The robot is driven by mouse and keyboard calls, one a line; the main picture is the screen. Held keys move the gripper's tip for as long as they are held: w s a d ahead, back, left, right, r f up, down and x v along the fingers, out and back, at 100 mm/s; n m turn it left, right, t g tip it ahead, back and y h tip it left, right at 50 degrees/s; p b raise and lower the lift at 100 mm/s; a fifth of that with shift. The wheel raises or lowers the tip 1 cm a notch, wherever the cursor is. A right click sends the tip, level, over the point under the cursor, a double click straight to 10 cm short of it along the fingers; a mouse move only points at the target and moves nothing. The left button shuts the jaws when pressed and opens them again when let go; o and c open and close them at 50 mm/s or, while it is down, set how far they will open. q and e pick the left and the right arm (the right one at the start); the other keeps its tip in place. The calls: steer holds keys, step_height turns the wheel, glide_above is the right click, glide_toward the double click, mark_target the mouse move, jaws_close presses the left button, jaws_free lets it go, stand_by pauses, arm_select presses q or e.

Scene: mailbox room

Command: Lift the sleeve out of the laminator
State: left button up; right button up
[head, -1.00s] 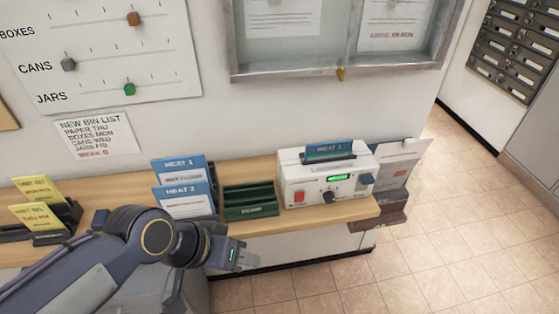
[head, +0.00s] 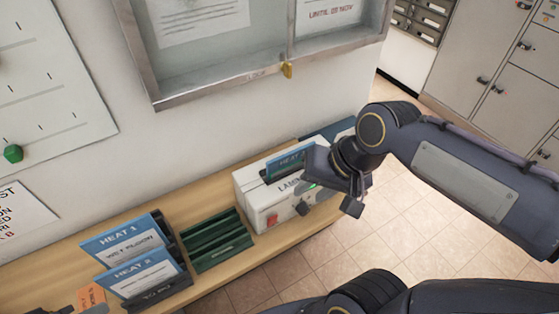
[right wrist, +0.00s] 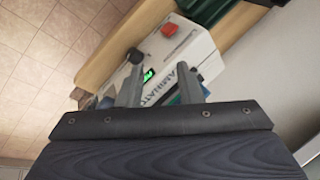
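The white laminator (head: 262,213) stands at the right end of the wooden shelf. It has a red button and a small green display, partly covered by my right arm. A blue sleeve marked HEAT (head: 284,165) stands in the slot on its top, its right part hidden by my gripper. My right gripper (head: 332,184) is over the laminator's right side, close to the sleeve. In the right wrist view its two fingers (right wrist: 160,88) are apart, with the laminator (right wrist: 178,62) beyond them. A bit of blue-green shows by the fingers; contact cannot be told.
Left of the laminator is an empty green rack (head: 216,240). Further left, a dark holder carries blue HEAT 1 (head: 124,241) and HEAT 2 (head: 141,272) cards. A framed notice case (head: 215,83) hangs above. Tiled floor (head: 400,225) lies right of the shelf.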

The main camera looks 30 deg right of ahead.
mark_target(292, 152)
steer(key=w+d+r+m+g+h+p, duration=0.1)
steer(key=w+r+m+g+h, duration=0.1)
steer(key=w+m, duration=0.45)
steer(key=w+d+r+m+g+h+p, duration=0.1)
steer(key=w+m+g, duration=0.1)
steer(key=w+m, duration=0.4)
steer(key=shift+n, duration=0.75)
step_height(292, 152, down, 6)
steer(key=shift+d+p, duration=0.1)
steer(key=shift+p, duration=0.45)
steer(key=shift+f, duration=0.3)
steer(key=shift+c, duration=0.3)
jaws_close()
